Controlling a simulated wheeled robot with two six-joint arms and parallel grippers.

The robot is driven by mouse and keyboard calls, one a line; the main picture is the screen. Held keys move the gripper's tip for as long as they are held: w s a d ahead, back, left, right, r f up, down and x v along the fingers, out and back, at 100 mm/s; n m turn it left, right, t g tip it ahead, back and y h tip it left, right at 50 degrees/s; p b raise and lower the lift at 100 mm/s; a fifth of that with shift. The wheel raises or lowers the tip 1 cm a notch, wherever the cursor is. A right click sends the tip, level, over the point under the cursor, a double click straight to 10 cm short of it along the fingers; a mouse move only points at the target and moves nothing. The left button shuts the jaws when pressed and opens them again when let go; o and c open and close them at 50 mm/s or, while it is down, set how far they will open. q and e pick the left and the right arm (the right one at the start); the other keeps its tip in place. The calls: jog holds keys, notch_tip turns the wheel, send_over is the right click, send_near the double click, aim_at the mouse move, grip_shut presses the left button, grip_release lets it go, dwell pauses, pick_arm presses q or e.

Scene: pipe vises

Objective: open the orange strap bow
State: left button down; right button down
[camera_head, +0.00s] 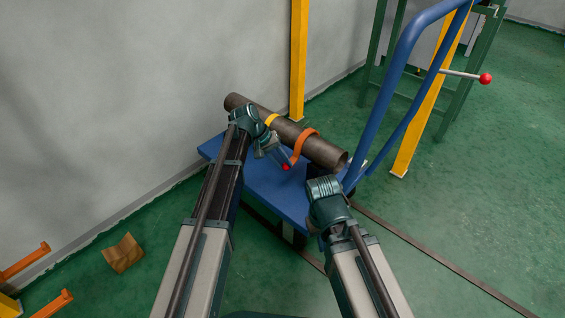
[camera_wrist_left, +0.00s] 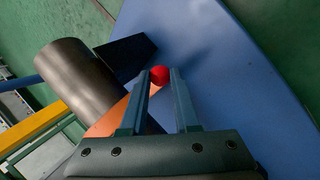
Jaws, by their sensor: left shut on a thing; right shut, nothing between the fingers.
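The orange strap bow (camera_head: 304,143) arches over a dark pipe (camera_head: 325,152) near its front end. Its red ball knob (camera_head: 285,166) is at its lower left end, above the blue bed. My left gripper (camera_head: 281,160) is shut on the red knob. In the left wrist view the knob (camera_wrist_left: 160,75) sits between the two fingertips, and part of the orange strap (camera_wrist_left: 108,120) shows behind the left finger. My right gripper (camera_head: 323,187) is shut and empty, low and right of the bow, beside the pipe's front end; its fingers are hard to make out.
The pipe lies over a blue bed (camera_head: 265,185), with a yellow band (camera_head: 271,120) farther back. A blue tube frame (camera_head: 398,75) rises at the right, near a red-tipped lever (camera_head: 484,79). Yellow posts (camera_head: 299,60) stand behind. A brown cardboard piece (camera_head: 123,253) lies on the green floor.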

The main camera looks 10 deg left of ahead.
pick_arm(q)
jog(key=shift+w, duration=0.15)
dwell(0.7)
jog(key=shift+g+y, duration=0.5)
jog(key=w+d+r+p, duration=0.1)
jog(key=w+r+p, duration=0.1)
jog(key=r+p, duration=0.2)
jog(key=w+d+r+p, duration=0.2)
jog(key=w+r+p, duration=0.1)
jog(key=p, duration=0.1)
jog(key=w+d+r+p, duration=0.2)
jog(key=r+p, duration=0.2)
jog(key=shift+w+d+r, duration=0.2)
jog(key=shift+w+r, duration=0.05)
jog(key=shift+r, duration=0.05)
jog(key=shift+w+d+r+p, duration=0.4)
jog(key=shift+w+d+p, duration=0.1)
jog(key=shift+w+d, duration=0.1)
jog(key=c, duration=0.6)
grip_release()
jog(key=shift+c, duration=0.2)
jog(key=shift+s, duration=0.1)
jog(key=shift+a, duration=0.1)
